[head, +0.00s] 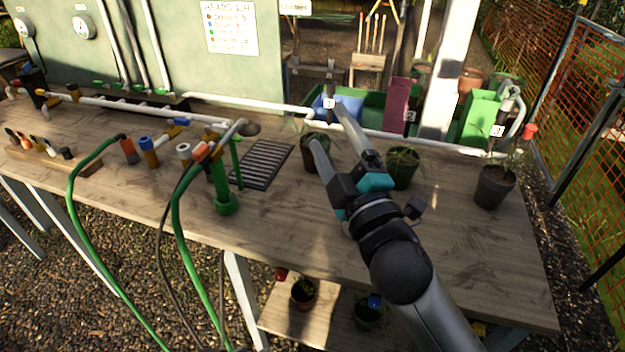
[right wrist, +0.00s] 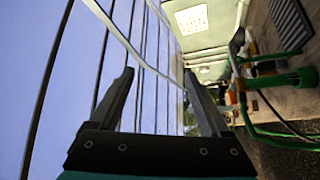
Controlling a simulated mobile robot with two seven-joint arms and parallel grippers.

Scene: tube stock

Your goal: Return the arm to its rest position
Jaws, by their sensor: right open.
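My right arm comes in from the bottom right of the head view, and its gripper (head: 325,128) is raised over the wooden table (head: 320,215). Its two fingers stand apart with nothing between them. In the right wrist view the gripper (right wrist: 168,95) also shows spread, empty fingers, with bright sky and dark lines behind them. In the head view the fingers overlap a potted plant (head: 318,160) in a brown pot. I cannot tell the exact height of the gripper above the table. My left gripper is not seen.
Potted plants (head: 403,168) and (head: 493,187) stand on the table's right part. A green standpipe with a hose (head: 225,200) and a black grate (head: 263,165) are left of the gripper. Numbered bins (head: 395,105) line the back. An orange mesh fence (head: 590,100) is at right.

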